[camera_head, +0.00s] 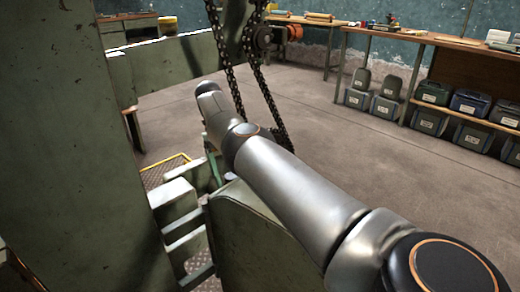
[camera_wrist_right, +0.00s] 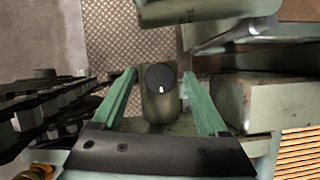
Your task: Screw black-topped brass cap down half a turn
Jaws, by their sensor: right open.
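In the right wrist view, the black-topped cap (camera_wrist_right: 160,77) shows as a round black disc with a small white mark at its lower edge. Below it is a dull olive-brown rounded body (camera_wrist_right: 160,108); its brass is hard to make out. My right gripper (camera_wrist_right: 159,75) is open, with one green finger on each side of the cap. A gap shows between the cap and each finger, so I see no contact. In the head view my right arm reaches in among green metal parts, and the cap cannot be made out there. My left gripper is not in view.
A dark chain (camera_head: 267,100) hangs close beside my right arm and fills the left of the wrist view (camera_wrist_right: 45,112). Green metal panels (camera_head: 75,130) stand close at left. A workbench (camera_head: 425,38) with bins below stands at the back right. The floor (camera_head: 310,110) between is clear.

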